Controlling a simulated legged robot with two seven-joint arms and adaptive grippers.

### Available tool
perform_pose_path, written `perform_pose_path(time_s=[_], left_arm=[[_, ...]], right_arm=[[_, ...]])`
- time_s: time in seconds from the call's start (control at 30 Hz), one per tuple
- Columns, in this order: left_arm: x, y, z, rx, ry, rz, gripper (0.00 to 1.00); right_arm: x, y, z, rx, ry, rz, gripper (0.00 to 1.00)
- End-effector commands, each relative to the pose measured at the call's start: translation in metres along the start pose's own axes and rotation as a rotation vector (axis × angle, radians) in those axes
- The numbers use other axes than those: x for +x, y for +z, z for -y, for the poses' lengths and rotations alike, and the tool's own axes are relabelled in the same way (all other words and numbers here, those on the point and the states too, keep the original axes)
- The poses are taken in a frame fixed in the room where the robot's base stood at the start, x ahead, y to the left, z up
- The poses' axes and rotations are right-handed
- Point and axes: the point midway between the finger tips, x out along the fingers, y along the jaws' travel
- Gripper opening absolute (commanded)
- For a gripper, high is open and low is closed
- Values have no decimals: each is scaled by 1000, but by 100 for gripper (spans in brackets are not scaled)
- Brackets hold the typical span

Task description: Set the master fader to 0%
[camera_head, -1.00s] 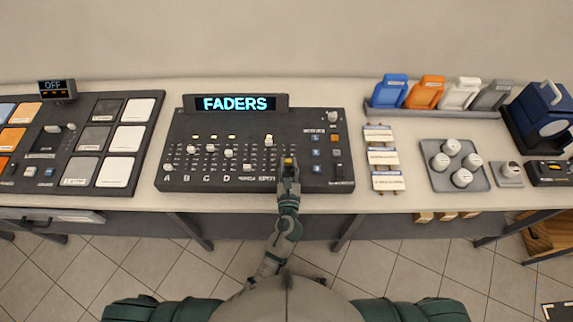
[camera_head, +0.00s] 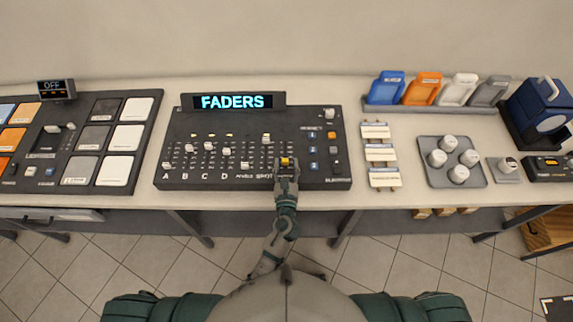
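The fader console (camera_head: 181,125) is a dark panel with a lit "FADERS" display (camera_head: 233,101). Several white fader caps stand at different heights in its slots; the spot fader cap (camera_head: 266,138) is high. A yellow cap (camera_head: 286,160), likely the master fader, is at the right end of the row, low in its slot. The gripper hides the slot's lower end and label. My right gripper is not in view.
Buttons (camera_head: 312,150) and a white knob (camera_head: 329,114) are on the console's right side. A pad panel (camera_head: 106,123) stands at left. Label cards (camera_head: 380,153), a tray of white pucks (camera_head: 452,181) and coloured holders (camera_head: 391,86) are at right.

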Motion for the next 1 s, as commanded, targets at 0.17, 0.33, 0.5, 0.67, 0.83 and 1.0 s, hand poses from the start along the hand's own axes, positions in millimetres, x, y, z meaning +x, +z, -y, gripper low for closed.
perform_pose_path(time_s=[0.17,0.33,0.5,0.67,0.83,1.0], left_arm=[[0,0,-1,1,1,1,50],[-15,-1,-1,3,2,0,50],[-51,-2,0,3,0,-2,50],[-86,-2,0,4,0,-3,50],[-111,-2,0,2,0,-2,50],[-119,-1,0,1,0,-1,50]], right_arm=[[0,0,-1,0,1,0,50],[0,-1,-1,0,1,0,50],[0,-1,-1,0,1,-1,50],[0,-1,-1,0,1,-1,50],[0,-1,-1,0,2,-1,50],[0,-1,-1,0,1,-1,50]])
